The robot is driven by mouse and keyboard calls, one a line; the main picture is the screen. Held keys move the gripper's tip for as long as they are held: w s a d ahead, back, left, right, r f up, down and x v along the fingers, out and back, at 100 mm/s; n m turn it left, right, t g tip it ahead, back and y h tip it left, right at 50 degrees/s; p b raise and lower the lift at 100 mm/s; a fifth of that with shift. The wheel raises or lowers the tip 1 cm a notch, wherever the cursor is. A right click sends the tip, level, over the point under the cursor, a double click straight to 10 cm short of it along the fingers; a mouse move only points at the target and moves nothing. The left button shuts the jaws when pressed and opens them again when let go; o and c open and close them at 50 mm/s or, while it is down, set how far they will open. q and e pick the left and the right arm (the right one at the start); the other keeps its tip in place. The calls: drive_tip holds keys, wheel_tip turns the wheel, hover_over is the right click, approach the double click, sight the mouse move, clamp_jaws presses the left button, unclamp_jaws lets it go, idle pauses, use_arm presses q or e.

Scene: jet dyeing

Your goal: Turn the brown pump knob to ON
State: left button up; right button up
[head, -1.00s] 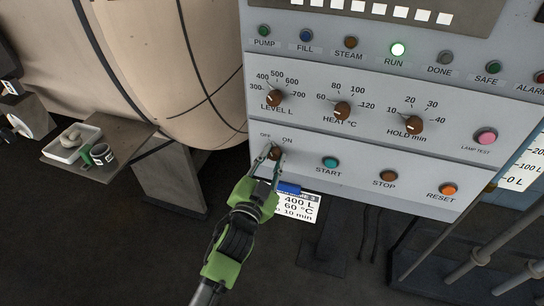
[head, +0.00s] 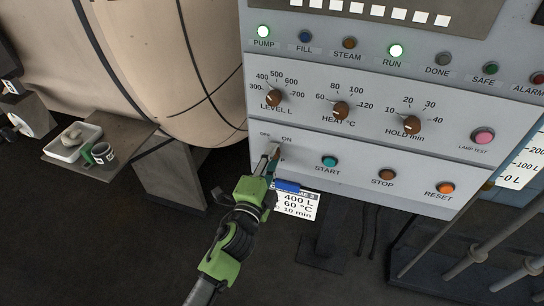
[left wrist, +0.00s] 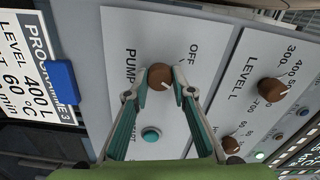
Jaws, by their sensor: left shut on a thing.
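The brown pump knob (head: 276,151) is at the lower left of the grey control panel, below the OFF and ON labels. In the left wrist view the knob (left wrist: 159,76) sits between the fingertips, its white mark pointing down and right, away from OFF; the ON label is hidden there. My left gripper (head: 271,156) is shut on the knob, and its fingers (left wrist: 161,82) touch both sides. My right gripper is not in view.
The teal START button (head: 330,162) is just right of the knob. A programme card (head: 297,207) with a blue clip (head: 287,186) hangs below the panel, close to my gripper. The level knob (head: 274,97) is above. A side shelf (head: 125,160) is at left.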

use_arm(q)
drive_tip(key=shift+m, duration=0.6)
drive_tip(key=o, duration=1.1)
drive_tip(key=shift+o, duration=0.2)
drive_tip(key=v, duration=1.2)
drive_tip(key=shift+f, duration=0.1)
